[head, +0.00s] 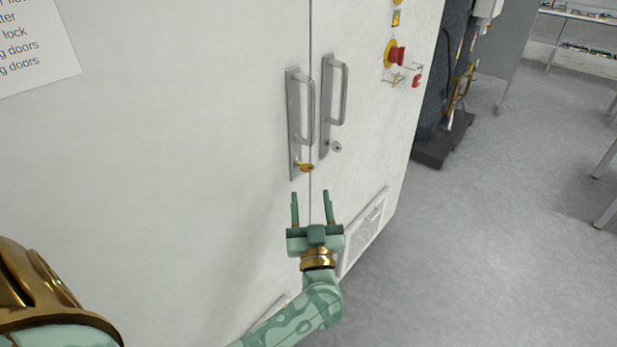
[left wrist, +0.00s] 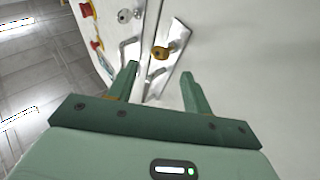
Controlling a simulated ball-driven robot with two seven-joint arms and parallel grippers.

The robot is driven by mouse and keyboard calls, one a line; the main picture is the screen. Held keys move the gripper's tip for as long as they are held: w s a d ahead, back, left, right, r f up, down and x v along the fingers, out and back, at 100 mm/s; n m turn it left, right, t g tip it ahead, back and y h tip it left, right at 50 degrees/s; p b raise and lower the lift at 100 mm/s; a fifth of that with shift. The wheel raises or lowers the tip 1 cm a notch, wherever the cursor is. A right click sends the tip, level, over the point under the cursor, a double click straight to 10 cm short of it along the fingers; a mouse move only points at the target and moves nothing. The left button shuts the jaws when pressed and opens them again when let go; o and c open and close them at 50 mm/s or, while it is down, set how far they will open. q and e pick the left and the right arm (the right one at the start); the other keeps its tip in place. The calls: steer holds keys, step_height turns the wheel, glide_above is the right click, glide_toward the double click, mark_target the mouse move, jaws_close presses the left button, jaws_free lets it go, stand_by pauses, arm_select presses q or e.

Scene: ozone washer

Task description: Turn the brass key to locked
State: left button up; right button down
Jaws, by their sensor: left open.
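The brass key (head: 304,167) sits in the lower end of the left door's metal handle plate (head: 294,110). In the left wrist view the key (left wrist: 161,53) shows ahead of the fingers, between them in the picture. My left gripper (head: 311,193) is open and empty, just below the key in the head view and apart from it. Its two green fingers also show in the left wrist view (left wrist: 158,80). Whether the key is at locked cannot be told. My right gripper is not in view.
A right door handle (head: 339,90) and a round keyless lock (head: 336,146) are close beside the key. A red emergency button (head: 396,56) and small red-tagged part (head: 416,78) are on the cabinet's right. A vent panel (head: 364,232) is low down. Open floor lies right.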

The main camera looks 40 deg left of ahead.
mark_target(308, 170)
arm_select(q)
steer(key=x, duration=0.6)
steer(key=shift+w+a, duration=0.1)
steer(key=shift+w, duration=0.05)
steer(key=shift+b, duration=0.35)
steer(key=c, duration=1)
